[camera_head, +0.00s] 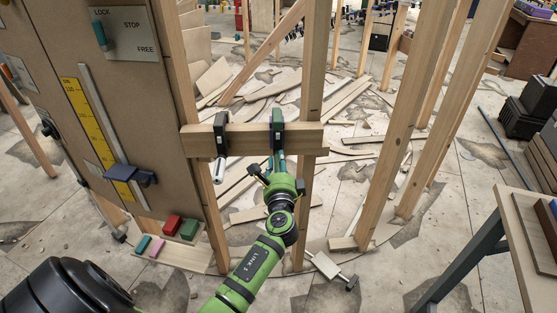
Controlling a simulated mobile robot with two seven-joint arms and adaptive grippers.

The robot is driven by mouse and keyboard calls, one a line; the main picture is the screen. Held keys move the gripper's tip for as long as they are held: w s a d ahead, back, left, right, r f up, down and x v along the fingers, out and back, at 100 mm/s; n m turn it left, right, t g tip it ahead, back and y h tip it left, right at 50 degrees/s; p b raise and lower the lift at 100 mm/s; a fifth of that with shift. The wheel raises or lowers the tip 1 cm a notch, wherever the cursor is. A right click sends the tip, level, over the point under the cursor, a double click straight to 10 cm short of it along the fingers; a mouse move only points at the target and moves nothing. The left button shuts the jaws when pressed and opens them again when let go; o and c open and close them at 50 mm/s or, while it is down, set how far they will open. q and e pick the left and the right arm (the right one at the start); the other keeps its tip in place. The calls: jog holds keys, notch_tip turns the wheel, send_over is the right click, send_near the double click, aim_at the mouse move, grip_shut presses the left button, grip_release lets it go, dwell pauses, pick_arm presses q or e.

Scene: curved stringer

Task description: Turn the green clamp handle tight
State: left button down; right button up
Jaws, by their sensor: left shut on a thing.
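A green clamp (278,128) sits on a horizontal wooden board (255,143) that lies across two upright studs. Its green handle (277,157) hangs below the board. My left gripper (276,172) reaches up from below and is shut on the green clamp handle, with its fingers partly hiding the lower end. A dark clamp (221,132) with a pale handle (219,171) sits on the same board to the left, apart from my gripper. My right gripper is not in view.
A brown panel (128,90) with a lever and yellow scale stands at the left. Small coloured blocks lie on a ledge (187,252) below it. Upright studs (407,120) stand to the right. Loose planks litter the floor behind. A table (510,235) stands at the right edge.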

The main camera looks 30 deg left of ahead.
pick_arm(q)
jog(key=m+p, duration=0.1)
jog(key=m, duration=0.3)
jog(key=shift+r+p, duration=0.1)
jog(key=shift+p, duration=0.25)
jog(key=m+p, duration=0.2)
jog(key=m, duration=0.1)
jog(key=shift+m, duration=0.3)
jog(key=m+p, duration=0.2)
jog(key=m, duration=0.1)
jog(key=shift+m+p, duration=0.65)
jog(key=shift+m, duration=1.05)
jog(key=shift+f, duration=0.2)
jog(key=c, duration=1)
grip_release()
